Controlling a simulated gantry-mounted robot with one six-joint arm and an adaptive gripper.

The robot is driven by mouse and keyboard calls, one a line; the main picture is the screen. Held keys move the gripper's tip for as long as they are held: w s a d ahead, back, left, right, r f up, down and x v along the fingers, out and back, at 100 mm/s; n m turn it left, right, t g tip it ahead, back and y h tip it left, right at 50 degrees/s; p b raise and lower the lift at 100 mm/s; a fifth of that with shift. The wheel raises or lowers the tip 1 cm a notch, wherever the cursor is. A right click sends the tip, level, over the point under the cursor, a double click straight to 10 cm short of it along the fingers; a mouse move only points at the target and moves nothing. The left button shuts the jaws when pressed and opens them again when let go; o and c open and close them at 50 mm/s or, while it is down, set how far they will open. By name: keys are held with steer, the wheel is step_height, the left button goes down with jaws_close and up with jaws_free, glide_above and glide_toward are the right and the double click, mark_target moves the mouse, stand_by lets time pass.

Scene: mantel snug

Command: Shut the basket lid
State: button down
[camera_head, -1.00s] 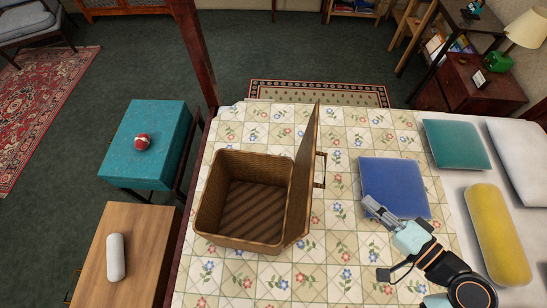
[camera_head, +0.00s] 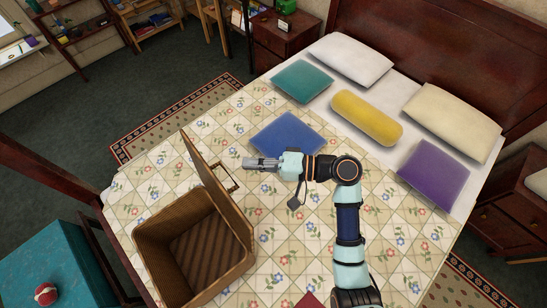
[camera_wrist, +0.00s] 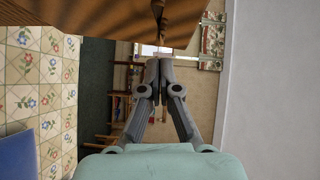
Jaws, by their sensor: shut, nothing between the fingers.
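The brown wicker basket (camera_head: 205,245) stands on the bed with its inside showing empty. Its lid (camera_head: 217,184) stands roughly upright on the side towards my gripper, so the basket is open. A handle (camera_head: 231,178) sticks out from the lid's outer face. My gripper (camera_head: 246,163) is shut and empty, to the right of the lid and pointing left towards it. In the wrist view my shut fingers (camera_wrist: 159,62) point at a brown wooden-looking surface (camera_wrist: 110,18) along the top, which seems to be the lid. Whether the fingertips touch it I cannot tell.
A blue cushion (camera_head: 287,136) lies on the bed just behind my gripper. A yellow bolster (camera_head: 366,118) and several pillows lie at the headboard. A dark bedpost (camera_head: 48,163) rises at the left. The quilt right of the basket is mostly clear.

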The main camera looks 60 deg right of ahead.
steer(key=shift+w+a+f, duration=0.1)
steer(key=shift+w+a, duration=0.15)
steer(key=shift+a, duration=0.4)
steer(key=shift+w+a+f, duration=0.1)
steer(key=shift+w+a, duration=0.15)
steer(key=shift+a, duration=0.4)
